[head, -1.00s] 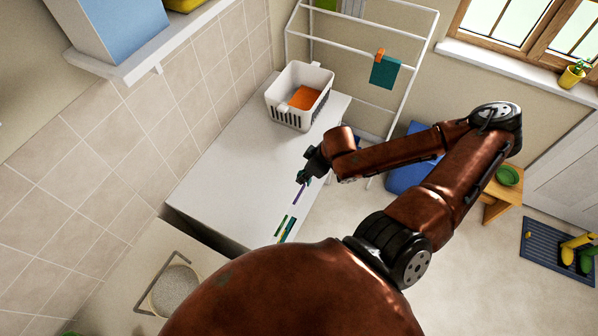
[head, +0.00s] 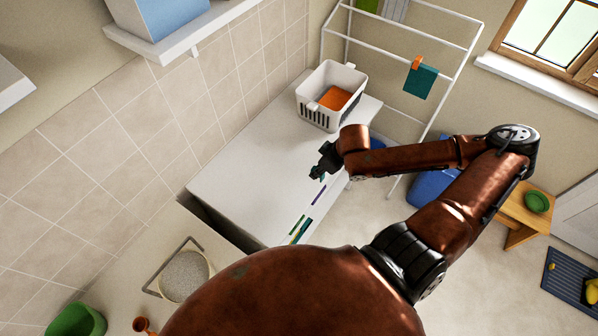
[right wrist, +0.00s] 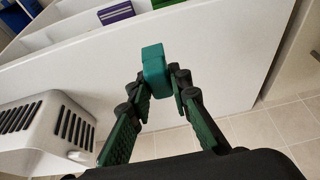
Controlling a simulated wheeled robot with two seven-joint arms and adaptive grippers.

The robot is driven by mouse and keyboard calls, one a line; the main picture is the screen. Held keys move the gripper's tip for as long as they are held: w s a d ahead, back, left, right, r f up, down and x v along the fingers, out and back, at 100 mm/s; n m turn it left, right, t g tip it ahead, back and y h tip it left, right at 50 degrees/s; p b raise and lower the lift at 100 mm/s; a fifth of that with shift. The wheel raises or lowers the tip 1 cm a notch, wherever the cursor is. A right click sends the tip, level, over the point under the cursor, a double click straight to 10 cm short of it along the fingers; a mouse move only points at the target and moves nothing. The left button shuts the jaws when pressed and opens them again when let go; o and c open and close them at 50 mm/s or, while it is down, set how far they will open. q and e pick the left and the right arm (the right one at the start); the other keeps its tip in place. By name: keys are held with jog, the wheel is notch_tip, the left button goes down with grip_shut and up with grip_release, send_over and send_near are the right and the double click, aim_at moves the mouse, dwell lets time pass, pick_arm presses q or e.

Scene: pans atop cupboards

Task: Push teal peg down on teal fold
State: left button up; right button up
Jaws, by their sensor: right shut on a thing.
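My right gripper (head: 322,172) is over the white worktop in the head view. In the right wrist view its fingertips (right wrist: 160,85) are shut on a teal peg (right wrist: 153,68), which sticks out beyond them. A teal cloth (head: 422,82) hangs folded over a bar of the white drying rack (head: 457,75). An orange peg (head: 416,62) is on the top edge of this cloth. The teal peg is well apart from the cloth. My left gripper is not in view.
A white basket (head: 318,113) with an orange cloth (head: 335,98) stands on the worktop (head: 245,185), left of the rack. Thin purple (head: 318,196) and green (head: 297,225) strips lie near the worktop's right edge. A blue container (head: 430,187) is on the floor below the rack.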

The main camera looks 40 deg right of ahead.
jog(key=w+f, duration=0.2)
jog(key=w, duration=0.1)
jog(key=w+f, duration=0.5)
jog(key=shift+w+a, duration=0.25)
jog(key=shift+w, duration=0.1)
jog(key=p+x, duration=0.1)
jog(key=x, duration=0.1)
jog(key=shift+w+f, duration=0.1)
jog(key=shift+f, duration=0.3)
jog(key=shift+f+p, duration=0.3)
jog(key=shift+f, duration=0.15)
jog(key=shift+f, duration=0.1)
jog(key=shift+f, duration=0.1)
jog(key=o, duration=0.9)
jog(key=shift+d, duration=0.1)
